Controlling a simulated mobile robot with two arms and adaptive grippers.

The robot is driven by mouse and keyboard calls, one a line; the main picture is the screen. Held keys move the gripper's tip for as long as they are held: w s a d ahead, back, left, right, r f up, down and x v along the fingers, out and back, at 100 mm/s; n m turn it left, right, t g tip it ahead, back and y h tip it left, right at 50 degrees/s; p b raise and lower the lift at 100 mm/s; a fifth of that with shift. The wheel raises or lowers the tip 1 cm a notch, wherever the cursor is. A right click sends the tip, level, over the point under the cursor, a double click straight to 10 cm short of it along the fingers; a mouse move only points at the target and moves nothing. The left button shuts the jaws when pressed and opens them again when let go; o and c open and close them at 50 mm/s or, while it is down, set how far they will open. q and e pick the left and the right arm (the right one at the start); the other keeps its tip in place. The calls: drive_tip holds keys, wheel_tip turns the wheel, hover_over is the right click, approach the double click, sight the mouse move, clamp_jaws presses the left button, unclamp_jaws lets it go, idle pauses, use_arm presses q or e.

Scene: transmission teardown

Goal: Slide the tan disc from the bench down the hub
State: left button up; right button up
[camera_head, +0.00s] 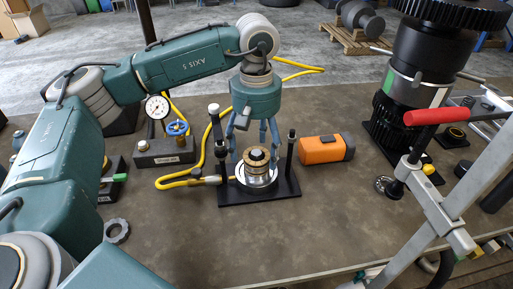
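The hub (258,181) stands upright on a black base plate (288,193) near the middle of the bench. A stack of round parts sits on it, with a tan or brass-coloured disc (257,155) near the top and a dark centre. I cannot tell for sure that this is the tan disc of the task. My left gripper (255,146) points down right over the hub. Its fingers are spread to either side of the stack's top and look open; contact with the disc cannot be made out. My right gripper is out of view.
Black posts (291,150) flank the hub closely. A yellow hose (178,182) runs to its left. The front bench is clear.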

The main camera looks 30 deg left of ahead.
use_arm(q)
wheel_tip(320, 180, up, 19)
drive_tip(key=p, duration=0.7)
idle(0.4)
idle(0.3)
